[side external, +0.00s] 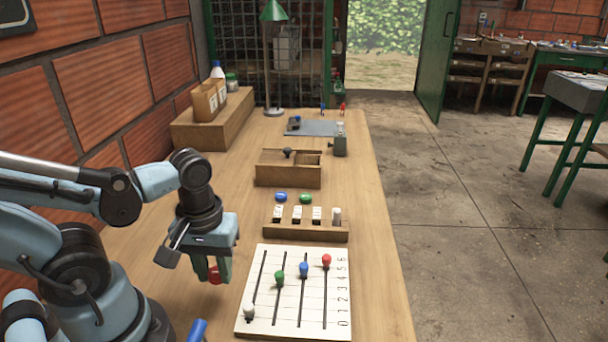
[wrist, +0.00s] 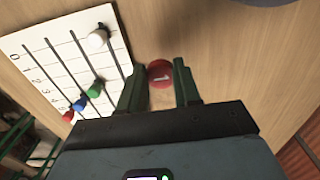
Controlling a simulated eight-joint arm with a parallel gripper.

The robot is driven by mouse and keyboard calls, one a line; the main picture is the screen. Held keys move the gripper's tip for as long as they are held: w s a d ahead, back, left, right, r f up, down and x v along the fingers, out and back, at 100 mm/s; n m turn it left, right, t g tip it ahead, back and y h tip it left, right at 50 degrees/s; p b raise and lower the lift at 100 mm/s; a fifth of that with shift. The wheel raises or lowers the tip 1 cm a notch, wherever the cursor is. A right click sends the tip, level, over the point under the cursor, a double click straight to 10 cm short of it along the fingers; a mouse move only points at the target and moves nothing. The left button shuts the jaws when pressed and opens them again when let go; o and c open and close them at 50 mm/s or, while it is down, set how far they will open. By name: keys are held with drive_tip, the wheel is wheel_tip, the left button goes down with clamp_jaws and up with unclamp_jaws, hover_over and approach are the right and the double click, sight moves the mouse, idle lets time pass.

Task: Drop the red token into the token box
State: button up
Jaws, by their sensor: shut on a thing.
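The red token (side external: 214,275) is between the fingers of my gripper (side external: 219,268), low over the wooden table just left of the slider board. In the wrist view the token (wrist: 160,73) is a round red disc with a white "1", and my gripper (wrist: 160,82) is shut on it. In the side view the fingers partly hide it. An open wooden box (side external: 289,179) with a dark knob on it stands farther back on the table. No label shows, so I cannot tell if it is the token box.
The slider board (side external: 264,303) with white, green, blue and red knobs lies right of my gripper. A raised block (side external: 211,134) stands at the back left.

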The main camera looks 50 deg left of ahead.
sight(221, 293)
drive_tip(key=shift+w+a+f, duration=0.25)
drive_tip(key=shift+a+f, duration=0.1)
drive_tip(key=shift+a, duration=0.25)
drive_tip(key=shift+f, duration=2)
drive_tip(key=shift+f, duration=0.15)
drive_tip(key=o, duration=1)
drive_tip(key=shift+r, duration=6.05)
drive_tip(key=shift+o, duration=0.4)
drive_tip(key=w+d+r+m+t, duration=0.1)
drive_tip(key=w+m+t, duration=0.5)
drive_tip(key=w+m, duration=0.2)
drive_tip(key=shift+w+t, duration=0.3)
drive_tip(key=shift+w, duration=0.8)
drive_tip(key=shift+o, duration=0.3)
drive_tip(key=shift+w+r+m+t, duration=0.3)
drive_tip(key=shift+w+m, duration=0.1)
drive_tip(key=shift+m, duration=0.1)
